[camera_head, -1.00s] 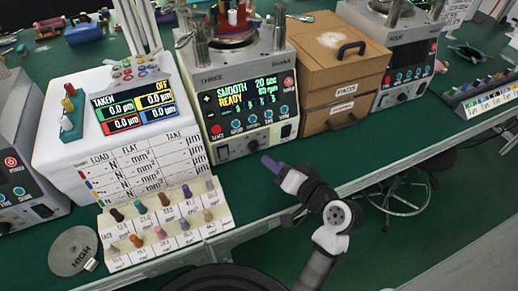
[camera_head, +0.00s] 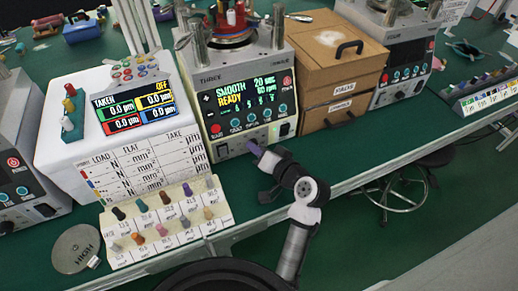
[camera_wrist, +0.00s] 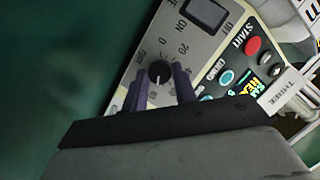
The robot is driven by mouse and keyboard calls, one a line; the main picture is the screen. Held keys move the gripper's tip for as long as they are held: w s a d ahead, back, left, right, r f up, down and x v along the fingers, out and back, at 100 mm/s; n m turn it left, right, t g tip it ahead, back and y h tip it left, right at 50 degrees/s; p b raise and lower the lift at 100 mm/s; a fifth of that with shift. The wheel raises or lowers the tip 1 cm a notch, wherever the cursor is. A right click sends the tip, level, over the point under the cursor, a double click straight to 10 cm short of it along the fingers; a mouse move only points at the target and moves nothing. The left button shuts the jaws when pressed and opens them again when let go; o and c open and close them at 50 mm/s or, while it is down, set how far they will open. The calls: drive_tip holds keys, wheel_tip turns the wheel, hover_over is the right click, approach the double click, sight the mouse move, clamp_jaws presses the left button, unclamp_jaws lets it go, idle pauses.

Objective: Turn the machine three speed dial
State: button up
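Machine three (camera_head: 204,80) is a pale unit with a lit screen reading SMOOTH 20 sec, READY 60 rpm. In the wrist view, its black speed dial (camera_wrist: 159,72) sits on the front panel beside the rpm, 0 and 20 markings. A small white mark shows on the dial. My gripper (camera_wrist: 158,80) is open, its two purple fingers standing on either side of the dial with gaps visible. Whether the tips reach past the dial's face I cannot tell. In the head view my gripper (camera_head: 255,149) is at the panel's lower edge and hides the dial.
A rocker switch (camera_wrist: 207,13) and a red START button (camera_wrist: 253,45) are near the dial. A wooden drawer box (camera_head: 345,75) stands right of the machine. A rack of coloured pegs (camera_head: 165,220) and a HIGH disc (camera_head: 75,248) lie at the front left.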

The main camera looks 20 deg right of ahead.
drive_tip(key=c, duration=0.5)
drive_tip(key=shift+d+m+t+y+p, duration=0.1)
drive_tip(key=shift+m+t+y+p, duration=0.25)
drive_tip(key=shift+m, duration=0.35)
drive_tip(key=o, duration=1)
drive_tip(key=b+v, duration=0.2)
drive_tip(key=v, duration=1.1)
drive_tip(key=shift+s+r, duration=0.25)
drive_tip(key=shift+s, duration=0.1)
drive_tip(key=shift+s+d+f, duration=0.1)
